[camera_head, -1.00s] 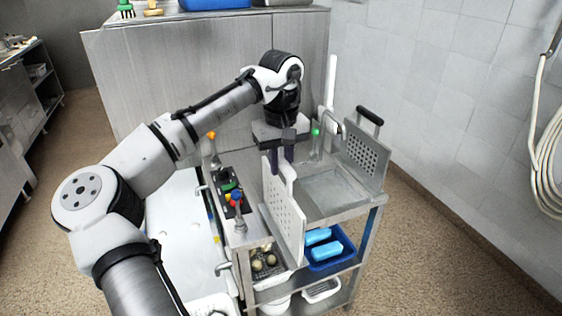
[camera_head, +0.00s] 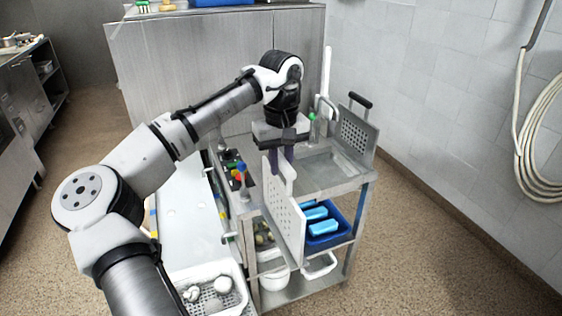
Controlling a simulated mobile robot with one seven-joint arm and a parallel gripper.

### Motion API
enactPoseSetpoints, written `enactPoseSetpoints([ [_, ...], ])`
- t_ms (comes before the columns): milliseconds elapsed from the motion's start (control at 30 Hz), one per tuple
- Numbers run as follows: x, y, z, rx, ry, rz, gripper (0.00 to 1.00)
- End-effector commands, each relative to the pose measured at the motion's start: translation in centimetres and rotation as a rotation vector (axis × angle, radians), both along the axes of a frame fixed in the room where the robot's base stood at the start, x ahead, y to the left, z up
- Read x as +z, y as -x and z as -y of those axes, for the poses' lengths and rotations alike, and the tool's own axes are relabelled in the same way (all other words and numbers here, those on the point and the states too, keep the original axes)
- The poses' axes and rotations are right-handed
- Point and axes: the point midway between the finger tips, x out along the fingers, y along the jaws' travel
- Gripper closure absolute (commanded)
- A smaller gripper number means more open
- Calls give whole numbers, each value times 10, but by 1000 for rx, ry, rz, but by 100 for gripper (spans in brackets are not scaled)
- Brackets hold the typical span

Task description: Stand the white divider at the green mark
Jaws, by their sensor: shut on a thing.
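My gripper (camera_head: 281,157) is shut on the top of the white divider (camera_head: 286,214), an upright perforated panel. It holds the divider by the near side of a metal cart (camera_head: 330,184); I cannot tell whether the divider touches the cart. A small green patch (camera_head: 230,237) shows on the edge of the white worktop, left of the divider. A green-topped fitting (camera_head: 312,117) also stands at the back of the cart. I cannot tell which is the green mark.
A second perforated panel with a black handle (camera_head: 357,131) stands at the cart's right. A blue tray (camera_head: 328,232) sits on the shelf below. The white worktop (camera_head: 180,222) is largely clear, with a white perforated basket (camera_head: 207,289) at its near end.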

Motion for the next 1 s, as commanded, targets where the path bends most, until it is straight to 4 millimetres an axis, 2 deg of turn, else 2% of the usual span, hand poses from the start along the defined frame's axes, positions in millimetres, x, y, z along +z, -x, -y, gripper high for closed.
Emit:
enactPoseSetpoints([
  [67,1,0,0,0,1,1,100],
  [267,-28,6,0,-23,3,-1,100],
  [467,-70,14,0,-54,5,-3,100],
  [667,-135,26,0,-104,6,-5,100],
  [1000,-274,53,2,-211,9,-5,100],
])
